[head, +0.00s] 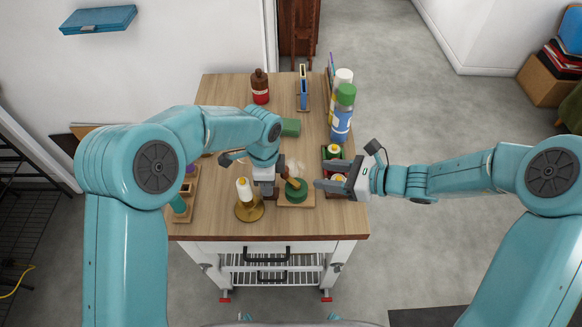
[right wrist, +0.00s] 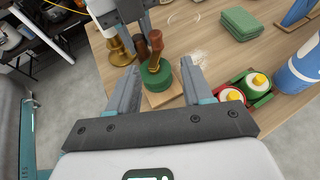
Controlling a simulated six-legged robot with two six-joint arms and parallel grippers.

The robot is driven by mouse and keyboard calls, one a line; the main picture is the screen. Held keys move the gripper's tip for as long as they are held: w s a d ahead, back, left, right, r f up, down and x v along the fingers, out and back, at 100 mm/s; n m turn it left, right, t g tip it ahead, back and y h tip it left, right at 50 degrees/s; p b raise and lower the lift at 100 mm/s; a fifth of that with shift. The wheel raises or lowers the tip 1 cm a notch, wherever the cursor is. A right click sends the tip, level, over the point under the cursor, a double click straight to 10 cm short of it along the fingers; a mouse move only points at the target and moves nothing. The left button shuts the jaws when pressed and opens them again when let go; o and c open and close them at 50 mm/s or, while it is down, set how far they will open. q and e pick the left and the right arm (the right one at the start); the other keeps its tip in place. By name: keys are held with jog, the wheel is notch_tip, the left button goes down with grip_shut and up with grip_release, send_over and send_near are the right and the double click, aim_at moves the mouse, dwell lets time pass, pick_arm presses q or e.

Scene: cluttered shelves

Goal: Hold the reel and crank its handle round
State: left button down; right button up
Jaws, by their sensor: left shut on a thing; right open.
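The reel is a green drum (head: 295,190) with a brown wooden handle (right wrist: 154,48) standing up from its top. It sits on a small wooden base board (right wrist: 164,97). My left gripper (head: 267,189) is shut at the reel's left side, by a second brown post (right wrist: 141,46); its exact contact is partly hidden. My right gripper (head: 320,183) is open and empty, right of the reel in the head view. In the right wrist view, the reel and its handle show between its open fingers (right wrist: 160,68), beyond the tips.
A brass stand with a white spool (head: 245,195) is left of the reel.

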aim_at(289, 178)
jog(key=shift+m+t, duration=0.3)
jog(key=x, duration=0.6)
jog(key=a+r+x, duration=0.1)
jog(key=x, duration=0.3)
jog(key=shift+s+r, duration=0.1)
jog(key=shift+s, duration=0.25)
grip_shut()
